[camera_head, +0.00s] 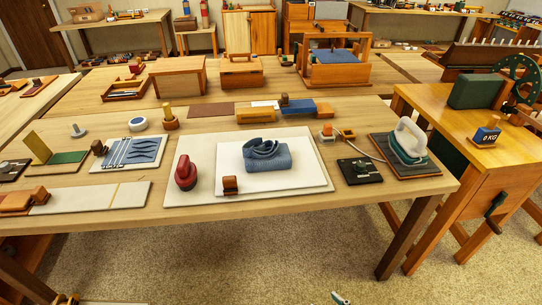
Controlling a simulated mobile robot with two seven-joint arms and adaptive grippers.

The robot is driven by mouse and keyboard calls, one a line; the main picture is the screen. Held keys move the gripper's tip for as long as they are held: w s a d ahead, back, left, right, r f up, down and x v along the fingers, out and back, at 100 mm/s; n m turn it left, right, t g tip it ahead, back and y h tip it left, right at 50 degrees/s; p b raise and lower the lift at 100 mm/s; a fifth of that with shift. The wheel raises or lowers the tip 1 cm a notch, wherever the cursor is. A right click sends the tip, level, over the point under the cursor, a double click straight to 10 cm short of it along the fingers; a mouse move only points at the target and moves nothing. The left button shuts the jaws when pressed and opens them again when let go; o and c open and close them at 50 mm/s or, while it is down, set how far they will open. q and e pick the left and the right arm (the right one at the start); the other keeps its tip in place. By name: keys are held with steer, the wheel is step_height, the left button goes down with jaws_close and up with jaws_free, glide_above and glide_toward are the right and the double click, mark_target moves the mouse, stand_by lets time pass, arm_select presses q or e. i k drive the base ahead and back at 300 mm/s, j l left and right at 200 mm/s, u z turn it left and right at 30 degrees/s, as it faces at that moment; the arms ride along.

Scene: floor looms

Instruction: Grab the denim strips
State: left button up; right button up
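Several blue denim strips (144,150) lie side by side on a pale board (99,166) at the left of the wooden worktable (370,210). Some are thin and straight, others wider and wavy. A folded blue denim cloth (268,158) with a loose twist on top lies on a white board (313,176) at the middle. My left gripper is not in view. A small grey-blue tip at the bottom edge, right of centre, may be part of my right gripper (340,298); it is cut off, so its opening cannot be told. It is well apart from the strips.
A red-handled tool (185,173) and a small brown block (230,184) stand on the white boards. An iron (409,140) stands at the table's right end. A bobbin stand (170,120) and a white disc (138,124) stand behind the strips.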

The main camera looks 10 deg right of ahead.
mark_target(259, 155)
steer(key=i+l+z, duration=0.15)
steer(key=l, duration=0.25)
steer(key=i+l+z, duration=0.15)
steer(key=l, duration=0.25)
steer(key=i+l+z, duration=0.15)
steer(key=l, duration=0.2)
